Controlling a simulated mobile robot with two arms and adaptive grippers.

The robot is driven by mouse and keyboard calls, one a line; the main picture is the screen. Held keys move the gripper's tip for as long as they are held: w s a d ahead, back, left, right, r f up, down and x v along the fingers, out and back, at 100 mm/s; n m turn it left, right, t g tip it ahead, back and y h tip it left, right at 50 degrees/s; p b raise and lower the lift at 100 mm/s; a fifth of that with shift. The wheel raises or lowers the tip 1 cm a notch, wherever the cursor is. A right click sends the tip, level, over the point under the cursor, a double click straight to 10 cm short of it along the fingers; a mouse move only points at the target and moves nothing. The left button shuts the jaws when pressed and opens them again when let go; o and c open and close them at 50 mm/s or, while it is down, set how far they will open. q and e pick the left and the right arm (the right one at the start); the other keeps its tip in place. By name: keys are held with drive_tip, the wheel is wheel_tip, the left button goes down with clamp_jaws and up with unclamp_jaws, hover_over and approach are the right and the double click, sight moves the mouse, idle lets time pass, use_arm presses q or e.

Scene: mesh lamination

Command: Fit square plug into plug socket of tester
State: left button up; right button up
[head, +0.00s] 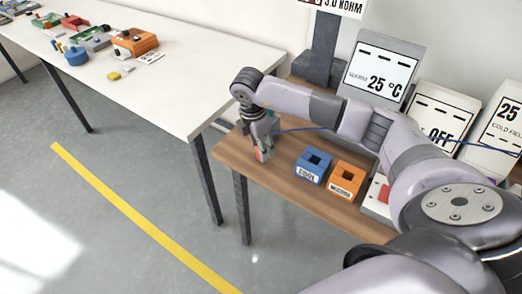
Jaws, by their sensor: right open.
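My right gripper (262,152) hangs fingers down over the left end of the brown wooden table, left of the blue socket block. It is open; a small reddish and greenish patch shows at its fingertips, too small to identify. A blue socket block (313,166) with a square hole and a white label stands on the table. An orange socket block (346,180), also with a square hole, stands to its right. A thin blue cable (310,129) runs right from near the gripper and passes behind my arm. I cannot make out a square plug. My left gripper is out of view.
Display panels (380,77) reading 25 °C and OFF stand at the back of the wooden table (285,188). A red-and-white piece (377,192) is partly behind my arm. A white table (180,85) at left holds an orange box (135,42) and several small parts.

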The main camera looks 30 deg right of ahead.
drive_tip(key=shift+d+f, duration=0.1)
drive_tip(key=shift+f, duration=0.55)
drive_tip(key=shift+c, duration=0.5)
clamp_jaws()
